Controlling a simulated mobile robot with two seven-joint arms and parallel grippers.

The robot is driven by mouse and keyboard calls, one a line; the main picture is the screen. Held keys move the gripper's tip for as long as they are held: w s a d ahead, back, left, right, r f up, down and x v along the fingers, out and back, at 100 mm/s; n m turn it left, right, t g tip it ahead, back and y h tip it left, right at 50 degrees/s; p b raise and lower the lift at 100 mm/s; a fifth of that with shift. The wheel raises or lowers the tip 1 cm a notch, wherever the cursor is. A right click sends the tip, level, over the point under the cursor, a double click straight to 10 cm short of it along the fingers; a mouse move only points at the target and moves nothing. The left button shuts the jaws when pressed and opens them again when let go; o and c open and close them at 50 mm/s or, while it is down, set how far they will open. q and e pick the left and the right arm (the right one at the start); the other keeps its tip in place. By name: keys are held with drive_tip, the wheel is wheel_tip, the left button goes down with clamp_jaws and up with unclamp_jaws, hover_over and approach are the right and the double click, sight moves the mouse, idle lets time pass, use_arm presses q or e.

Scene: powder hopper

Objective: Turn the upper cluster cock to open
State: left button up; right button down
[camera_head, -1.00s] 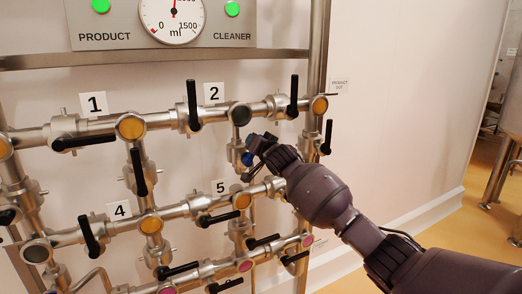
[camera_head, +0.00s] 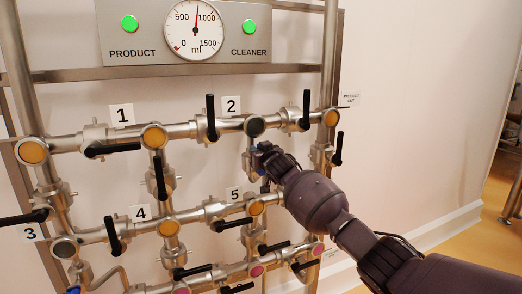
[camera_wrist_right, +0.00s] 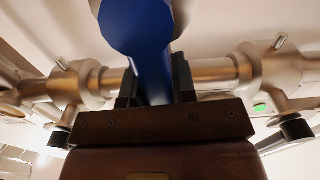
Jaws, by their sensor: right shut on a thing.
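A blue cock handle (camera_wrist_right: 136,28) with a round head and a narrower stem fills the upper middle of the right wrist view. My right gripper (camera_wrist_right: 153,82) is shut on its stem, one dark finger on each side. In the head view the right gripper (camera_head: 262,158) is at the short vertical pipe below the dark grey cap (camera_head: 255,126), between labels 2 and 5. There the gripper mostly hides the blue handle and the cock body. My left gripper is not in view.
Steel pipes with black lever handles surround the gripper; one lever (camera_head: 211,117) stands upright at label 2, another (camera_head: 339,149) hangs at the right. A panel (camera_head: 230,15) above carries a dial (camera_head: 194,30) and two green lamps. The wall at right is clear.

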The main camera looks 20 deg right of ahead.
drive_tip(key=shift+a+f+n, duration=0.2)
drive_tip(key=shift+a+n, duration=0.25)
drive_tip(key=shift+n, duration=0.05)
drive_tip(key=c, duration=1.3)
unclamp_jaws()
drive_tip(key=o, duration=0.3)
drive_tip(key=shift+a+r, duration=0.1)
drive_tip(key=shift+a, duration=0.15)
drive_tip(key=shift+o, duration=0.2)
drive_tip(key=shift+d, duration=0.1)
drive_tip(key=shift+r, duration=0.1)
drive_tip(key=shift+s+d, duration=0.1)
drive_tip(key=shift+s+d, duration=0.1)
drive_tip(key=shift+s, duration=0.45)
drive_tip(key=s, duration=0.9)
drive_tip(key=shift+s+d+b, duration=0.25)
drive_tip(key=shift+d+b, duration=0.1)
